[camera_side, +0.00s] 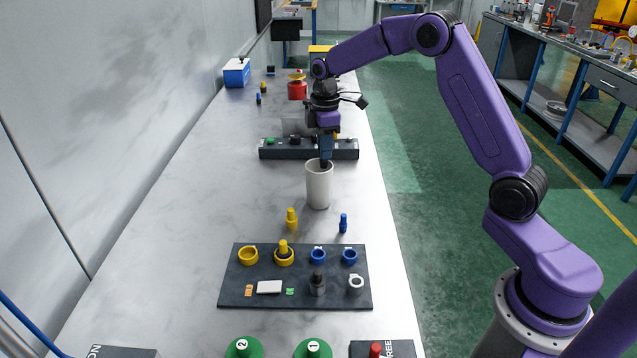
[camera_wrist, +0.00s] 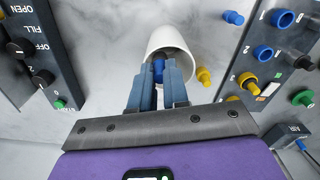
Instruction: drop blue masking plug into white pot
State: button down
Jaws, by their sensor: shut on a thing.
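The white pot (camera_side: 319,188) stands upright on the bench, and it also shows in the wrist view (camera_wrist: 160,35). My gripper (camera_side: 326,161) points down with its fingertips at the pot's mouth. In the wrist view my gripper (camera_wrist: 158,76) is shut on a blue masking plug (camera_wrist: 158,70), which sits between the fingertips over the pot's opening. The side view hides most of the held plug behind the fingers and the pot's rim. Another blue plug (camera_side: 343,223) stands on the bench in front of the pot; it shows in the wrist view (camera_wrist: 232,17).
A yellow plug (camera_side: 291,220) stands near the pot. A dark board (camera_side: 235,285) with yellow and blue rings lies in front. A dark control strip (camera_side: 280,153) is behind the pot, with a red container (camera_side: 297,91) farther back. The bench's left side is clear.

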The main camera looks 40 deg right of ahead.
jog(key=c, duration=1)
grip_release()
jog(key=shift+c, duration=0.2)
notch_tip(320, 180, up, 17)
jog(key=shift+r, duration=0.2)
jog(key=shift+a, duration=0.1)
jog(key=s+a+f, duration=0.4)
jog(key=s+a, duration=1)
jog(key=s, duration=0.3)
jog(key=s+d+f, duration=0.2)
jog(key=s+f, duration=0.2)
jog(key=s, duration=0.7)
jog(key=s+d+f, duration=0.2)
jog(key=s+f, duration=0.3)
jog(key=s, duration=0.6)
jog(key=shift+s+n, duration=0.3)
jog(key=shift+s, duration=0.05)
